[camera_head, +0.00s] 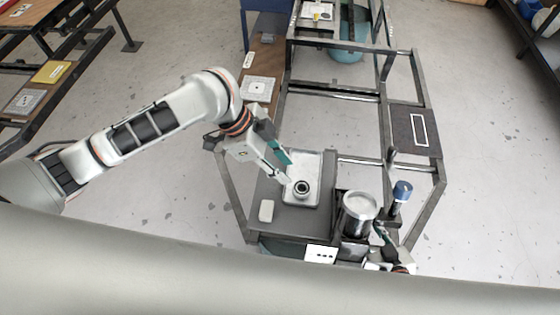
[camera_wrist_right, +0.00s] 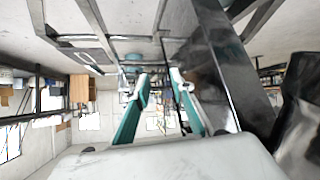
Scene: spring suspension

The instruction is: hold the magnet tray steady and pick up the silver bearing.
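The magnet tray (camera_head: 306,165) is a pale rectangular tray lying on the dark bench top in the head view. The silver bearing (camera_head: 302,188), a small ring with a dark centre, sits near its front end. My left gripper (camera_head: 288,175) reaches in from the left, its fingertips at the tray's left edge, close to the bearing. I cannot tell whether they touch or grip the tray. My right gripper (camera_wrist_right: 160,88) is open with nothing between its teal-padded fingers in the right wrist view. The right wrist view does not clearly show tray or bearing.
A silver canister (camera_head: 359,213) and a blue-capped bottle (camera_head: 401,192) stand right of the tray. A small pale block (camera_head: 266,211) lies to the left. Dark metal frame rails (camera_head: 412,70) rise behind and beside the bench. A dark post (camera_wrist_right: 228,65) stands close to the right gripper.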

